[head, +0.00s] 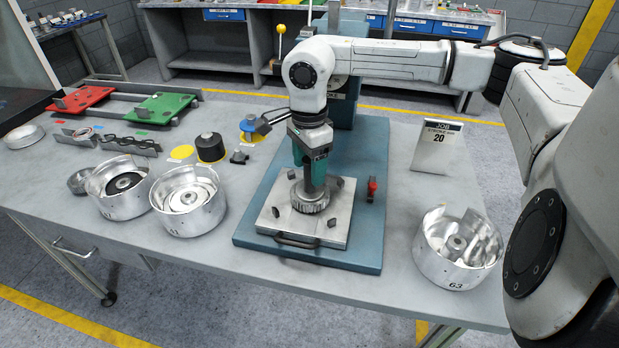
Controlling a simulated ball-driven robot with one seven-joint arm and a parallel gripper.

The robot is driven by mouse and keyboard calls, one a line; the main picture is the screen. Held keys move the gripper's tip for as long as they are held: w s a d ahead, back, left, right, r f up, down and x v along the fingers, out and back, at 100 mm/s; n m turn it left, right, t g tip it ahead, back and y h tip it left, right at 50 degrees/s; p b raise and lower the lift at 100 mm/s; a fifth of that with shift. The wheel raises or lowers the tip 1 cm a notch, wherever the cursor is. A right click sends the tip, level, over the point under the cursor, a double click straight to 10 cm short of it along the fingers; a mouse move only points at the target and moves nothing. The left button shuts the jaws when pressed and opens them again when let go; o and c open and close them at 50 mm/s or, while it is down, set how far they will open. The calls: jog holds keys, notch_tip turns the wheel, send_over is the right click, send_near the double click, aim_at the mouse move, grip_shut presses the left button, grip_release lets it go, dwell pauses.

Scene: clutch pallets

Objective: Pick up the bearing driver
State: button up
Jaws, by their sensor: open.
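I cannot tell for certain which piece is the bearing driver. A black cylindrical piece with a small knob on top (210,147) stands upright on the table, left of the press. A blue and yellow round piece (248,131) is right of it, partly hidden by a finger of my gripper. My gripper (291,140) hangs in front of the press column, fingers apart, with nothing seen between them. One finger reaches left over the blue and yellow piece; I cannot tell whether they touch.
The teal press (375,200) stands mid-table with a metal plate (337,212) and red-handled part (372,188). Silver drums (190,205) (122,195) stand left, another (458,265) right. A yellow disc (182,152), job card (436,148), red pallet (82,98) and green pallet (162,108) lie around.

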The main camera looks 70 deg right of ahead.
aim_at(306, 192)
jog(key=shift+s+f, duration=0.1)
jog(key=shift+f, duration=1.4)
grip_shut()
